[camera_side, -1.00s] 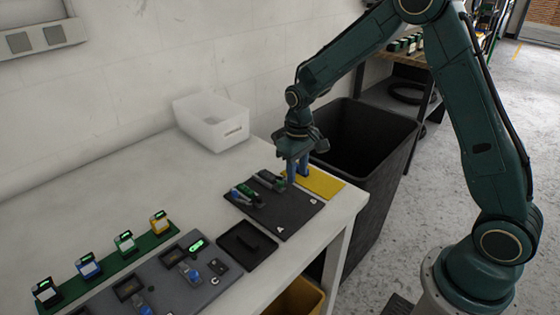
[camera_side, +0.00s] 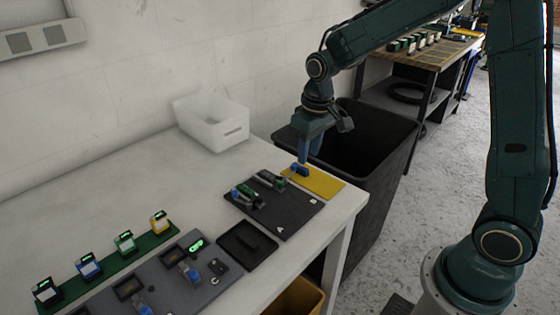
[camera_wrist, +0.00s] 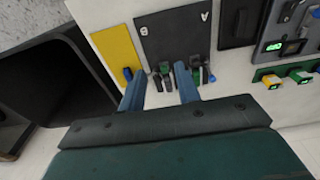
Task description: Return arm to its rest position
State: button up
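My gripper (camera_side: 308,150) is raised above the back part of the table, over the yellow mat (camera_side: 324,184). In the wrist view its two blue fingers stand apart with nothing held between them, so my gripper (camera_wrist: 160,78) is open. A small blue part (camera_side: 300,170) lies on the yellow mat below the fingers. The blue part also shows in the wrist view (camera_wrist: 127,73), near the mat's edge and close to the fingertips in the picture. My arm reaches in from the right.
A dark mat (camera_side: 285,222) marked A and B holds several small devices beside the yellow mat. A white bin (camera_side: 215,128) stands behind. A large black bin (camera_side: 375,140) adjoins the table's edge. A small black tray (camera_side: 247,246) and a green charger strip (camera_side: 72,286) lie to the left.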

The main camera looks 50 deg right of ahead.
jog(key=s+r+t, duration=0.1)
jog(key=s+r, duration=0.3)
jog(key=s, duration=0.3)
jog(key=s+a+r+t, duration=0.1)
jog(key=s+r, duration=0.3)
jog(key=s, duration=0.4)
jog(key=s+a+r+t, duration=0.1)
jog(key=s+r+t, duration=0.1)
jog(key=s+r, duration=0.2)
jog(key=s, duration=0.3)
jog(key=shift+s+r, duration=0.2)
jog(key=shift+r, duration=0.05)
